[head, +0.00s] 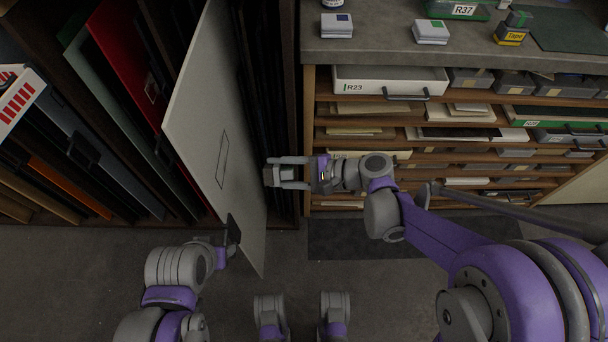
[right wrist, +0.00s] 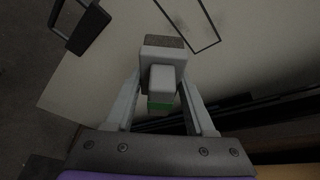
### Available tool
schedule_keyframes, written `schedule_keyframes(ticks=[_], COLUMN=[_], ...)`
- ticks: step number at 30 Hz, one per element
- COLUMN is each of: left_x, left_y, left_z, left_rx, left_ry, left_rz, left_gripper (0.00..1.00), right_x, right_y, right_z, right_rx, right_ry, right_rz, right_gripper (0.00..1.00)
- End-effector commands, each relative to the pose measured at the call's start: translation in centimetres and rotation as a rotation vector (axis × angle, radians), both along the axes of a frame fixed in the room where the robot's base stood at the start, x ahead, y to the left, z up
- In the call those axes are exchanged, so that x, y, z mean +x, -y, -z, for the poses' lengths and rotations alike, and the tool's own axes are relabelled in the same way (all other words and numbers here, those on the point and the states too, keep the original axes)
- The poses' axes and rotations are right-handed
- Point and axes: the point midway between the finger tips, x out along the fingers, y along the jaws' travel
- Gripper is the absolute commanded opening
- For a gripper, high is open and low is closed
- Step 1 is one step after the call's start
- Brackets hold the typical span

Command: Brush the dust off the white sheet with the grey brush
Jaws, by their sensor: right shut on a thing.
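The white sheet (head: 200,115) stands tilted out of the rack, with a dark-outlined rectangle (head: 222,160) on its face. No dust can be made out. My right gripper (head: 288,174) is to the right of the sheet, shut on the grey brush (right wrist: 162,75). In the right wrist view the brush's brownish end points at the sheet (right wrist: 120,65); I cannot tell whether it touches. My left gripper (head: 230,245) is at the sheet's lower left, by a black handle (head: 233,228). Its fingers are hidden, so its grip is unclear.
Coloured panels, including a red one (head: 125,55), stand in slots at the left. A shelf unit with a white R23 drawer (head: 390,80) and a grey top (head: 380,45) stands at the right. Small boxes (head: 431,32) lie on top.

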Motion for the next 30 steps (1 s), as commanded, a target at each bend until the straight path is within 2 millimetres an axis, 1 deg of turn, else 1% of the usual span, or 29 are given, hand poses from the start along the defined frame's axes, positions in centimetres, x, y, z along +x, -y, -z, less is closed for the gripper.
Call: schedule_keyframes(ticks=[1, 7, 14, 24, 30], left_x=[0.1, 0.2, 0.2, 0.2, 0.2], left_y=[0.0, 0.0, 0.0, 0.0, 0.0], left_z=[1.1, 2.3, 2.4, 2.5, 2.6], left_rx=[0.000, 0.000, 0.000, 0.000, 0.000], left_ry=[-0.004, -0.008, -0.008, -0.009, -0.009], left_rz=[0.000, 0.000, 0.000, 0.000, 0.000], left_gripper=[0.50, 0.50, 0.50, 0.50, 0.50], right_x=[-0.1, 0.0, 0.0, 0.1, 0.2], right_y=[-0.5, -1.1, -2.1, -5.6, -6.8], right_z=[0.1, -1.0, -1.3, -1.3, -1.3], right_rx=[0.010, 0.034, 0.038, 0.038, 0.037], right_ry=[-0.001, 0.000, 0.001, 0.002, 0.002], right_rz=[0.014, 0.055, 0.061, 0.059, 0.062], right_gripper=[0.10, 0.10, 0.10, 0.10, 0.10])
